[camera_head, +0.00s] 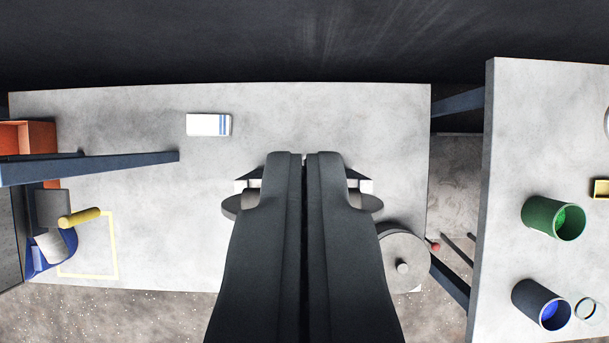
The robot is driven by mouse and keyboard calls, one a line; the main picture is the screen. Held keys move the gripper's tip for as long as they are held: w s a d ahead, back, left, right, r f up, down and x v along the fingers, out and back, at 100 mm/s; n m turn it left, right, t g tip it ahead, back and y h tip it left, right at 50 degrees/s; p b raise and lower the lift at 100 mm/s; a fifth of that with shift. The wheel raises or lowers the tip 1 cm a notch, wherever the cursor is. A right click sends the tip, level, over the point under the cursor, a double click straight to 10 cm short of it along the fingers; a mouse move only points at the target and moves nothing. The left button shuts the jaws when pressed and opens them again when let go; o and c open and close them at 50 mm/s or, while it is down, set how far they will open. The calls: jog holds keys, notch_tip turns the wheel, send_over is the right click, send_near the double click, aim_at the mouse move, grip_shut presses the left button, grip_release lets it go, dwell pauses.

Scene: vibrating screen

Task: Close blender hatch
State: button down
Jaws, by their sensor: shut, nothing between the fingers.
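My gripper (305,157) reaches up the middle of the view. Its two dark fingers are shut side by side, with nothing held between them. A grey round body with a flat top (388,243) and a small knob (403,267) stands just right of my gripper, near the table's front right corner. A short rod with a red ball end (435,247) sticks out at its right. I cannot tell for sure whether this is the blender, or which part is its hatch. Grey rounded parts (232,206) show on both sides of my fingers, mostly hidden behind them.
The pale table (340,110) is largely bare. A white box with blue stripes (208,125) lies on it. A dark beam (100,167), a blue holder (65,250) and a yellow cylinder (79,218) are at left. A second table (520,120) at right bears green (540,214) and dark blue (527,296) cups.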

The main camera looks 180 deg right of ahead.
notch_tip(320, 180, down, 7)
jog(key=shift+f, duration=0.15)
dwell(0.5)
jog(key=shift+s, duration=0.1)
